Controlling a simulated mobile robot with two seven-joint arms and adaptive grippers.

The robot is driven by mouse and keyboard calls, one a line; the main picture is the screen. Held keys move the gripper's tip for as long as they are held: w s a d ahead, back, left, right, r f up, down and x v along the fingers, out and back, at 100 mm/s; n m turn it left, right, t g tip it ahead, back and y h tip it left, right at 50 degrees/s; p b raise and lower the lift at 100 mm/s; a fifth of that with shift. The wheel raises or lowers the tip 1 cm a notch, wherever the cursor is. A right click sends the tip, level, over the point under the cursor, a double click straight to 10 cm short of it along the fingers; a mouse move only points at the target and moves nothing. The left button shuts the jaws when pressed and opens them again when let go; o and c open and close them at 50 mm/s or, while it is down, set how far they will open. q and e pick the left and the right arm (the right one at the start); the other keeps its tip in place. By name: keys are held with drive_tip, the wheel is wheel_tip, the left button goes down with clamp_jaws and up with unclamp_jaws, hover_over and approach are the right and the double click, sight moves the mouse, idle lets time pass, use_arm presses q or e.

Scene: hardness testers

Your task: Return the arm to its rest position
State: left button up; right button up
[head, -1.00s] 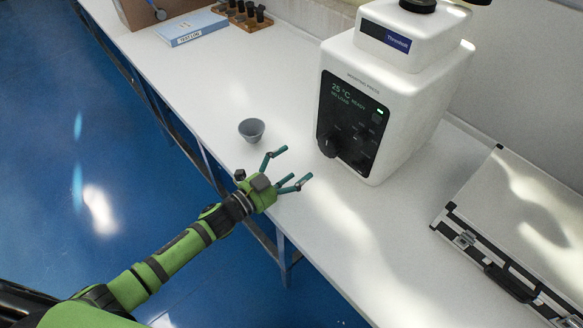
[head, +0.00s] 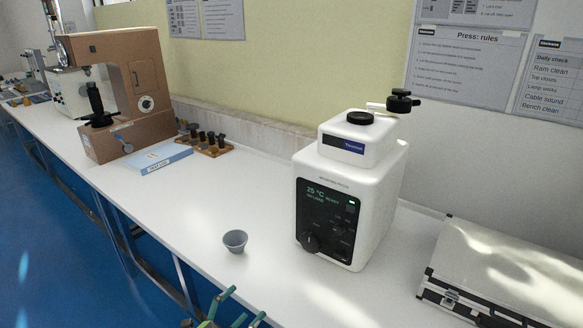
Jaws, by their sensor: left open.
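My left gripper (head: 238,309) shows only at the bottom edge of the head view, with its green fingers spread apart and nothing between them. The rest of my left arm is below the picture. The gripper is in front of a small grey cup (head: 235,241), apart from it. The cup stands upright on the white bench (head: 190,212). My right gripper is not in view.
A white mounting press (head: 345,190) stands right of the cup, its display reading 25 °C. A silver case (head: 500,270) lies at right. A blue test log (head: 160,158), a rack of dark pieces (head: 208,146) and a brown tester (head: 122,95) are farther left.

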use_arm(q)
drive_tip(key=s+a+f+n+g+y, duration=0.1)
drive_tip(key=s+a+f+n+y, duration=0.25)
drive_tip(key=f, duration=0.55)
drive_tip(key=s+a+f+n+g+y, duration=0.2)
drive_tip(key=s+a+f, duration=0.15)
drive_tip(key=f, duration=0.55)
drive_tip(key=s+a+f+n+g+y, duration=0.1)
drive_tip(key=s+a+f+n+y, duration=0.25)
drive_tip(key=f, duration=0.55)
drive_tip(key=s+f+n+g, duration=0.1)
drive_tip(key=s+f+g, duration=0.2)
drive_tip(key=s, duration=0.8)
drive_tip(key=s+f+n+g+y, duration=0.1)
drive_tip(key=s+f+n+g, duration=0.1)
drive_tip(key=s+f, duration=0.5)
drive_tip(key=s+f+n+g, duration=0.1)
drive_tip(key=s+f+g, duration=0.3)
drive_tip(key=s, duration=1.2)
drive_tip(key=shift+s+a+f+n+g+y, duration=0.2)
drive_tip(key=shift+s+f+n+g+y, duration=0.15)
drive_tip(key=shift+f, duration=0.6)
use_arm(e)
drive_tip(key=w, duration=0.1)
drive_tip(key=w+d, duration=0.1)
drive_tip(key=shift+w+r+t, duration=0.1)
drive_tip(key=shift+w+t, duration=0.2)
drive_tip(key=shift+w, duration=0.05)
